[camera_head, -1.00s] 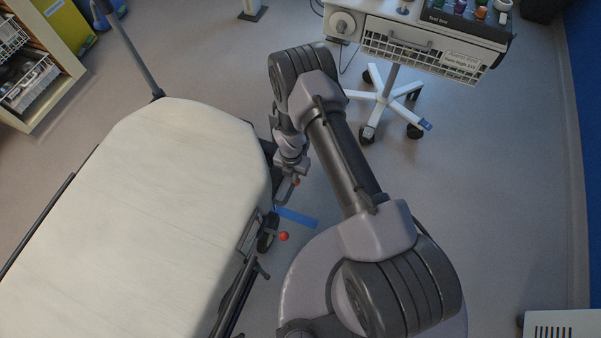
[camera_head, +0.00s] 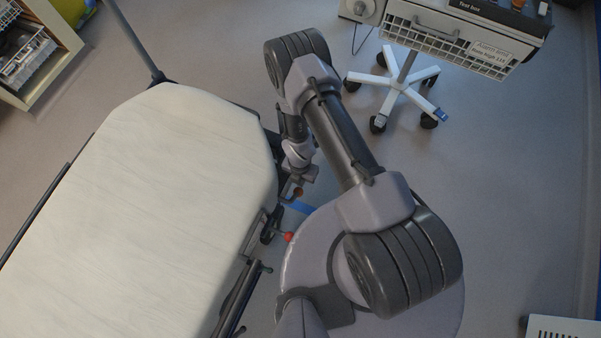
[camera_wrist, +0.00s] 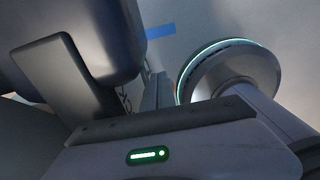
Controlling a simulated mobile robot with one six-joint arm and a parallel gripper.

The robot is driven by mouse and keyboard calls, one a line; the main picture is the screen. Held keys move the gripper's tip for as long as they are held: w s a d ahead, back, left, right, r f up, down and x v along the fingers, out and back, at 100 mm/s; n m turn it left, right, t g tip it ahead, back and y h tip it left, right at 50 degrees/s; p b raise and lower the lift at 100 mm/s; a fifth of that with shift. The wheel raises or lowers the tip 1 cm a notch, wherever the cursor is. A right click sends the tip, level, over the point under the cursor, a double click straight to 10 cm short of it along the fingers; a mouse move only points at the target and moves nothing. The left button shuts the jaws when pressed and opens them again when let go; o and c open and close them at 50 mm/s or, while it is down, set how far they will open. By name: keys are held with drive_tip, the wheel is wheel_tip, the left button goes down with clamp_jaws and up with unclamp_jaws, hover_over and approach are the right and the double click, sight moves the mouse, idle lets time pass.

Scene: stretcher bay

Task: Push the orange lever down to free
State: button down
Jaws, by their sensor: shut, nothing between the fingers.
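A small orange-brown knob (camera_head: 298,192), likely the end of the orange lever, shows at the stretcher's right side in the head view. Its stem is mostly hidden by my arm. My gripper (camera_head: 291,186) is shut and empty, pointing down close beside this knob; I cannot tell whether they touch. A red knob (camera_head: 289,237) sits lower on the same side, and a small green knob (camera_head: 268,270) lower still. The stretcher (camera_head: 150,210) has a pale mattress. In the wrist view, no lever can be made out.
A white wheeled cart (camera_head: 450,42) stands at the upper right on castors. A shelf unit (camera_head: 45,60) is at the upper left.

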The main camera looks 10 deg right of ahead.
drive_tip(key=shift+s+f, duration=0.2)
idle(0.4)
wheel_tip(320, 180, up, 18)
drive_tip(key=w+p, duration=0.1)
drive_tip(key=p, duration=0.6)
drive_tip(key=shift+w+f, duration=0.15)
drive_tip(key=shift+f, duration=0.05)
